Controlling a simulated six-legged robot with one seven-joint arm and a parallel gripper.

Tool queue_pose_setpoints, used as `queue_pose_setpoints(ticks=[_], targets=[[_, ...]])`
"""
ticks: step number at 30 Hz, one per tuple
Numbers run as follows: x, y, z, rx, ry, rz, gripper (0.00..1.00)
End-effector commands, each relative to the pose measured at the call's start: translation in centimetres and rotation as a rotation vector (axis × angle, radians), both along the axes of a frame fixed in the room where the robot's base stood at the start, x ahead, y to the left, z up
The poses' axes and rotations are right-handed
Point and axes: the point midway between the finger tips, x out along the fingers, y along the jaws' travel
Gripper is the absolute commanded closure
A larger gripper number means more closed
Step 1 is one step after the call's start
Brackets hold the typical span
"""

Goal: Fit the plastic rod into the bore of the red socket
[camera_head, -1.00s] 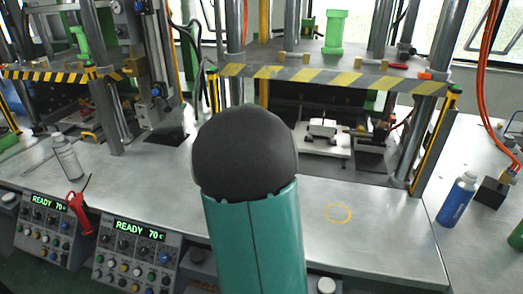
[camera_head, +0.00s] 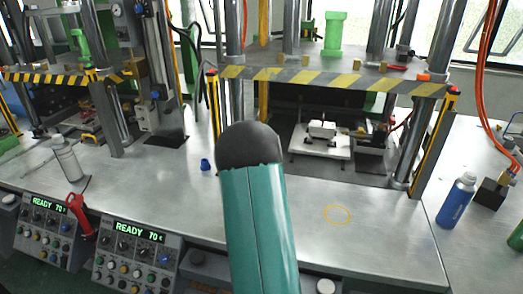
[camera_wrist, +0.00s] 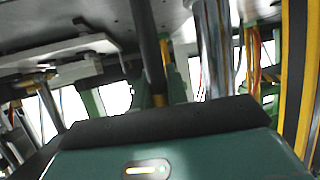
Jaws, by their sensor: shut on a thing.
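I cannot make out the plastic rod or the red socket with certainty in either view. My teal arm with its black rounded joint stands in the middle of the head view and hides part of the table and the press behind it. My gripper's fingers do not show in the head view. In the wrist view a green housing with a black edge and a small light fills the bottom, and no fingertips or held thing can be told there. A red-handled thing (camera_head: 78,214) stands by the left control box in the head view; its kind is unclear.
The right press holds a white plate (camera_head: 315,147) under a striped yellow-black shelf (camera_head: 330,81). A small blue thing (camera_head: 205,164) lies on the metal table.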

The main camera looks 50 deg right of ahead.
Motion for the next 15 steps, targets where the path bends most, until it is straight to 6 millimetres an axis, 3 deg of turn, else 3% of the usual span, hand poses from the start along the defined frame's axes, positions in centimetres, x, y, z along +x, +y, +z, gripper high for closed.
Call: queue_pose_setpoints(ticks=[8,9,12,15], targets=[[0.02,0.02,-0.16,-0.001,-0.001,0.0,1.0],[0.01,0.02,-0.17,-0.001,-0.001,0.0,0.81],[0.01,0.02,-0.15,-0.001,0.0,0.0,0.63],[0.02,0.03,-0.15,-0.001,0.0,0.0,0.63]])
